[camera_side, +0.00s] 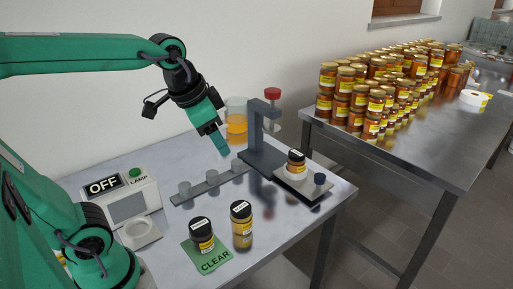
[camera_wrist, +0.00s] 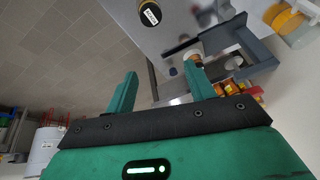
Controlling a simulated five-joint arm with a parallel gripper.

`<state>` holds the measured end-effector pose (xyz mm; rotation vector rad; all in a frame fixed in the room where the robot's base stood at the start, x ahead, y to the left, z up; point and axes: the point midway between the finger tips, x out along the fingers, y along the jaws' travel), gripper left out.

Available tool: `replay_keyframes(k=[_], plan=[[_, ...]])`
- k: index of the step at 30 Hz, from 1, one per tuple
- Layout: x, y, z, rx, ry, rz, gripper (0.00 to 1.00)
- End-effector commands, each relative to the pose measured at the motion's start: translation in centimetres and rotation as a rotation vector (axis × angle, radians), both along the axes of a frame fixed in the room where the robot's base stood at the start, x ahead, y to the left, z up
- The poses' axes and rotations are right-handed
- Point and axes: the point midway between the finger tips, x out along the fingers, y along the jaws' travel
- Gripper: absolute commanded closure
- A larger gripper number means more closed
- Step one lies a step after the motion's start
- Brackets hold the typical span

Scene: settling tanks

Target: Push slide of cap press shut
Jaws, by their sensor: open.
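The cap press (camera_side: 256,128) is a dark grey frame with a red knob on top, standing on the steel table. Its slide (camera_side: 306,187) sticks out at the front right, with a dark blue knob (camera_side: 320,179) at its outer end. A small dark-lidded honey jar (camera_side: 296,157) stands on the slide. My gripper (camera_side: 222,146) is above the table, left of the press and apart from it, pointing down. In the wrist view my gripper (camera_wrist: 160,76) shows two spread fingers with nothing between them. There the press frame (camera_wrist: 250,50) is at the upper right; the slide is partly hidden behind a finger.
A rail with grey pegs (camera_side: 210,186) lies left of the press. Two jars (camera_side: 241,222) stand in front, one on the green CLEAR mat (camera_side: 213,262). A lamp box (camera_side: 127,203) reads OFF. A beaker (camera_side: 236,122) stands behind. Many honey jars fill another table (camera_side: 440,150).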

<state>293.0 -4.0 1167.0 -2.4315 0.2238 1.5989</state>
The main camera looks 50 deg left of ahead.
Motion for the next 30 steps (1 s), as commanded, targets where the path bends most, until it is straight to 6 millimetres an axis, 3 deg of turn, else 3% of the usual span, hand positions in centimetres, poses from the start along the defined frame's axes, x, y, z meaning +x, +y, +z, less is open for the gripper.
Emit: replay_keyframes(k=[14,23,30], plan=[[10.2,-0.8,1.2,0.116,0.109,-0.328,0.46],[16.6,-1.5,-0.2,0.172,0.172,-0.540,0.46],[21.4,-2.1,-2.5,0.209,0.219,-0.712,0.46]])
